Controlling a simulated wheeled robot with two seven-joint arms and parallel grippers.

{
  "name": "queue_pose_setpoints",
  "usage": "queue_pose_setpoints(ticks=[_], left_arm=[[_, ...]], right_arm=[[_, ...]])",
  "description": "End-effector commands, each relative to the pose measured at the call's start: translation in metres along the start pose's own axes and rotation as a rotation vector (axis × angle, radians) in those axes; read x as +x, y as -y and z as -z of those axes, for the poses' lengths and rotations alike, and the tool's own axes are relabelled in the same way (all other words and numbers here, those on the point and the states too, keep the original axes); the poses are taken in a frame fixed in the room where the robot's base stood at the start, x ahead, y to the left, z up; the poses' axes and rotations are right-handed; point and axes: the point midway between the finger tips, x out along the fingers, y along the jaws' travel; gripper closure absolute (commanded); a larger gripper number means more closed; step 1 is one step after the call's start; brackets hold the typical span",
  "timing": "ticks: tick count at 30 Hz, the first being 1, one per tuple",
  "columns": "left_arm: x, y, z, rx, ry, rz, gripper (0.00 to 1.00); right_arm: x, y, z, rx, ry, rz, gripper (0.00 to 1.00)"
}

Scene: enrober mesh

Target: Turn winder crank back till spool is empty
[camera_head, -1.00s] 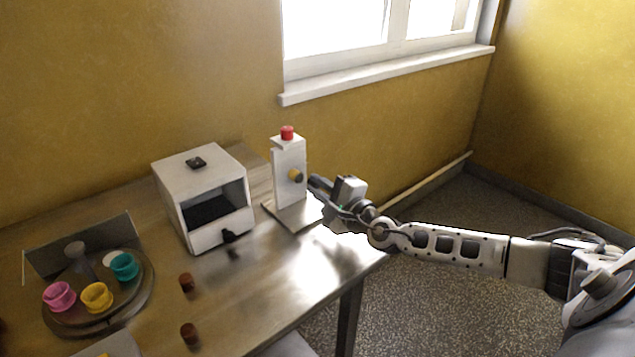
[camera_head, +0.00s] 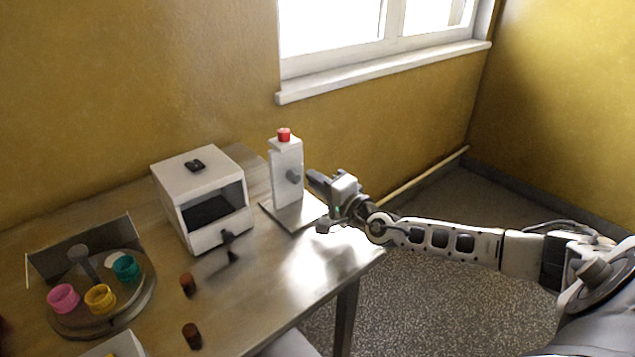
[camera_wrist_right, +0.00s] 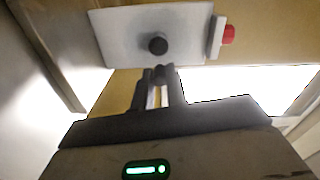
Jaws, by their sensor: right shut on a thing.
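The winder is a white upright post (camera_head: 287,165) with a red cap (camera_head: 284,134) on a flat plate at the table's far right. A grey spool hub (camera_head: 293,176) sticks out of its side, with no yellow showing on it. In the right wrist view the hub (camera_wrist_right: 157,44) is dark and bare against the pale face. My right gripper (camera_head: 314,179) is just right of the hub. Its fingers (camera_wrist_right: 160,76) are nearly together in front of the hub, shut on the crank handle, which they mostly hide. My left gripper is out of view.
A white open-fronted box (camera_head: 203,200) with a dark front lever (camera_head: 228,238) stands left of the winder. A round tray (camera_head: 145,300) holds pink, yellow and teal cups. A wall and window are behind.

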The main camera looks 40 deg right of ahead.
Motion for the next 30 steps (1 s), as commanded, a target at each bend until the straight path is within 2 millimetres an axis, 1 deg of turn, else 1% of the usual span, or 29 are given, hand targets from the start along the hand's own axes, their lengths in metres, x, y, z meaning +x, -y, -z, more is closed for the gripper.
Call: queue_pose_setpoints(ticks=[9,10,12,20,23,26,29,30], left_arm=[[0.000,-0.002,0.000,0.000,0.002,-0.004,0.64],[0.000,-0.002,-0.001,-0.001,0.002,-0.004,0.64],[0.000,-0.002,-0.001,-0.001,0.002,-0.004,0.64],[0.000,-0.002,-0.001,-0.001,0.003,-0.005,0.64],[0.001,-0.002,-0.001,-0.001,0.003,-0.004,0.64],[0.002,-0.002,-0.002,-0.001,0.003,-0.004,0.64],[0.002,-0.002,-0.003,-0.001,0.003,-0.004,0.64],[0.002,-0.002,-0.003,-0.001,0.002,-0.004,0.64]], right_arm=[[0.000,0.001,0.000,-0.002,0.000,0.002,1.00],[0.000,0.001,0.000,-0.002,0.001,0.002,0.80],[0.000,0.001,0.000,-0.002,0.001,0.002,0.64],[0.000,0.000,0.000,-0.001,0.000,0.001,0.64],[-0.005,-0.001,0.000,-0.002,0.001,-0.001,0.64],[-0.017,-0.002,0.000,-0.004,0.002,-0.002,0.64],[-0.037,-0.002,0.000,-0.006,0.003,-0.005,0.64],[-0.046,-0.002,0.000,-0.006,0.004,-0.006,0.64]])
